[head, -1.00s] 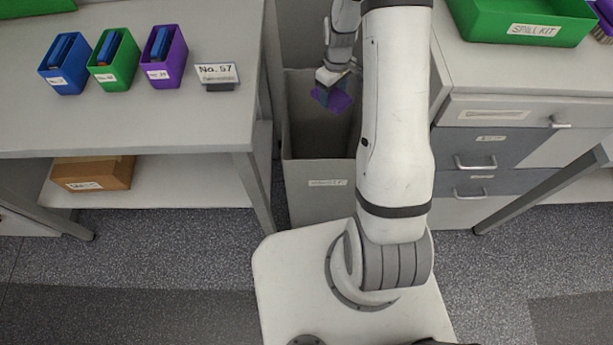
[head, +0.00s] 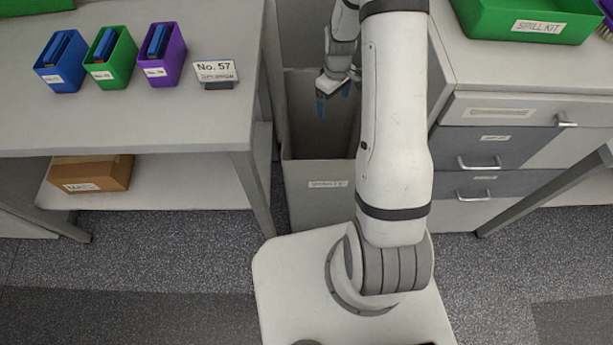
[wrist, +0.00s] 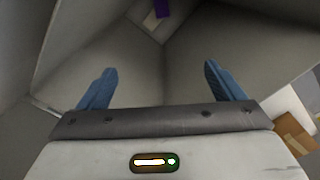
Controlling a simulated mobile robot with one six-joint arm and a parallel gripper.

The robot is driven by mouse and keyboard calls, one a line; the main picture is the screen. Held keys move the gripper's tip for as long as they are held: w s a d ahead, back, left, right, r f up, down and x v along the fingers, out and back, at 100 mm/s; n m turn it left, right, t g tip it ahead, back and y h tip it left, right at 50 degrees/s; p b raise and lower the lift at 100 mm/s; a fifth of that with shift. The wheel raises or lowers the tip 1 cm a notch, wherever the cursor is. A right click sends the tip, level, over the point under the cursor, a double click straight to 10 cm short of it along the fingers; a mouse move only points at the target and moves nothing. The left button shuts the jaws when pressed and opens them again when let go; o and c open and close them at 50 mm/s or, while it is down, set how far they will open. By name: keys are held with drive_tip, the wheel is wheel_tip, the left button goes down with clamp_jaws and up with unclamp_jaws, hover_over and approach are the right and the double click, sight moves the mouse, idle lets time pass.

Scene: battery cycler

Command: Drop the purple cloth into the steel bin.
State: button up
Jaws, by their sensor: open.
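The steel bin (head: 318,192) is a tall grey open-topped box with a label on its front, between the table and the drawer cabinet. My gripper (head: 333,100) is over the bin's mouth with its blue fingers apart and nothing between them. In the wrist view my gripper (wrist: 158,85) looks down into the bin (wrist: 215,60). A purple patch, the cloth (wrist: 162,8), shows deep inside at the top edge of that view, partly cut off. The cloth is hidden in the head view. A small pale patch lies beside it.
The left table (head: 120,125) holds blue, green and purple boxes and a sign (head: 214,73) reading No. 57. A cardboard box (head: 92,172) sits on its lower shelf. A drawer cabinet (head: 500,140) with a green spill kit tray (head: 535,22) stands right.

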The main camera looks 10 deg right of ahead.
wheel_tip(320, 180, up, 8)
idle(0.5)
drive_tip(key=shift+f, duration=0.1)
